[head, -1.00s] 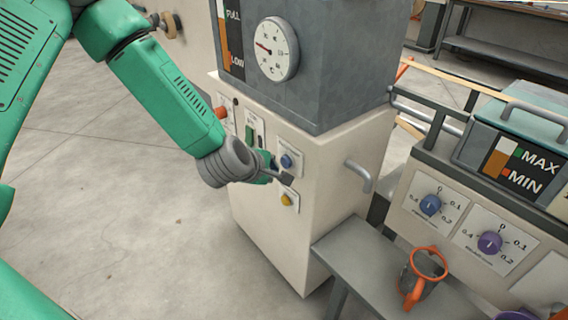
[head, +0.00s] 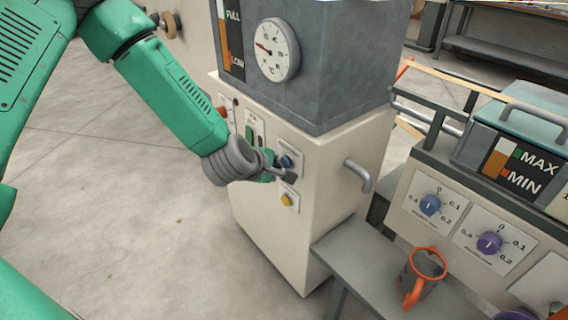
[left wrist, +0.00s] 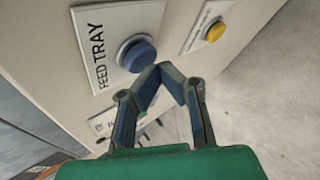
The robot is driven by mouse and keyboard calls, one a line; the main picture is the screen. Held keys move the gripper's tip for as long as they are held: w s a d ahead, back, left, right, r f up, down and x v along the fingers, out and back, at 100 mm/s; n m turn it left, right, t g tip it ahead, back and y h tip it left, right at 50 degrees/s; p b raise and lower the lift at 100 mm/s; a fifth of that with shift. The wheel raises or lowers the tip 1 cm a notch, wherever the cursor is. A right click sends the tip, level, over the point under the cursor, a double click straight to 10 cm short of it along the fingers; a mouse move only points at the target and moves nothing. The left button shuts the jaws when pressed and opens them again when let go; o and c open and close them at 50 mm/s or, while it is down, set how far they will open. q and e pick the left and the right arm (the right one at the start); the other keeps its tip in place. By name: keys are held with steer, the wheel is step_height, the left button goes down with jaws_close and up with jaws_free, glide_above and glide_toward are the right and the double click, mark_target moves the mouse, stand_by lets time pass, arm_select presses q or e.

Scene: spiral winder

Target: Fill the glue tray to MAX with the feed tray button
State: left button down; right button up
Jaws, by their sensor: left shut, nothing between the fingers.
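The blue feed tray button (head: 287,161) is on the front of the beige cabinet; in the left wrist view the same blue button (left wrist: 137,54) sits beside the FEED TRAY label (left wrist: 98,55). My left gripper (head: 291,174) is shut and empty, its fingertips (left wrist: 166,72) right at the button's lower edge. I cannot tell whether they touch it. The glue tray (head: 488,116) is at the right, with a MAX/MIN gauge (head: 493,166) on its front. The gauge's orange bar appears to end between the MIN and MAX marks, with white above. My right gripper is not in view.
A yellow button (head: 288,199) is below the blue one. A grey handle (head: 360,175) sticks out from the cabinet's right side. Open floor lies left of the cabinet.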

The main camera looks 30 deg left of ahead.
arm_select(q)
steer(key=shift+w+d, duration=0.2)
steer(key=shift+w, duration=0.25)
stand_by(2.2)
steer(key=shift+s, duration=0.1)
stand_by(4.5)
steer(key=shift+s+a, duration=0.35)
steer(key=shift+s, duration=0.4)
